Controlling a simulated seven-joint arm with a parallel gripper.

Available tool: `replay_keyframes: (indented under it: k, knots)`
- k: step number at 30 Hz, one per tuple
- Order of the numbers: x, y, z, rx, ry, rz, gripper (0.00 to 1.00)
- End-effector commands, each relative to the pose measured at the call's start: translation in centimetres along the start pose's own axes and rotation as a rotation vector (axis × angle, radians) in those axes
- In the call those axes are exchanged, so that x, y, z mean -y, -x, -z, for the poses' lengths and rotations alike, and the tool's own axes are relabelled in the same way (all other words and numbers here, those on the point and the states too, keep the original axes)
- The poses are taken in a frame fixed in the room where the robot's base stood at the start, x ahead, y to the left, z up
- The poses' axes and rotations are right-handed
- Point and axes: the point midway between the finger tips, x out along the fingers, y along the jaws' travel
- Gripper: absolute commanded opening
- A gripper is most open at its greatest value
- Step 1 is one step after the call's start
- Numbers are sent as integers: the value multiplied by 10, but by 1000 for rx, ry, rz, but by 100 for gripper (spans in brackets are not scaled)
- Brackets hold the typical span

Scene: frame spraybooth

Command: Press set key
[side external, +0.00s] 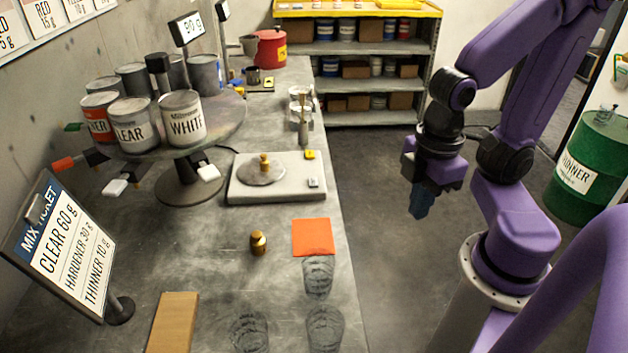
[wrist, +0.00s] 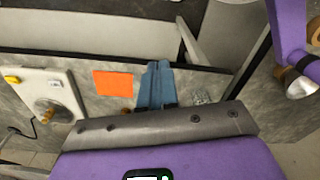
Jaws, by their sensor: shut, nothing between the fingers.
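A pale scale (side external: 240,193) sits on the grey bench with a brass weight (side external: 264,163) on its round pan. At its right edge are a yellow key (side external: 310,155) and a whitish-grey key (side external: 313,183); their markings are too small to read, so I cannot tell which is the set key. In the wrist view the yellow key (wrist: 12,78) and the grey key (wrist: 55,84) show at the left. My gripper (side external: 421,212) is shut and empty, pointing down beyond the bench's right edge, apart from the scale. Its blue fingers (wrist: 157,70) show in the wrist view.
A second brass weight (side external: 258,243) and an orange sheet (side external: 312,237) lie nearer on the bench, with clear cups (side external: 318,275) beside them. A can carousel (side external: 222,125) and mix ticket (side external: 62,245) stand left. A display (side external: 187,29) stands behind. Floor space separates my gripper from the bench.

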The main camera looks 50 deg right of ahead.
Motion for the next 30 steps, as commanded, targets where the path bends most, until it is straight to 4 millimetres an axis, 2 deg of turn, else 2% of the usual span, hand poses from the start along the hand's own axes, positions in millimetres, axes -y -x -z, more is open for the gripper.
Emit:
replay_keyframes:
  k: [9,14,23,30]
  knots:
    - [0,0,0,1,-10,4,0]
    - [-3,-2,6,8,-108,46,0]
    - [-22,-8,34,10,-541,229,0]
    - [-53,-11,62,-23,-919,381,0]
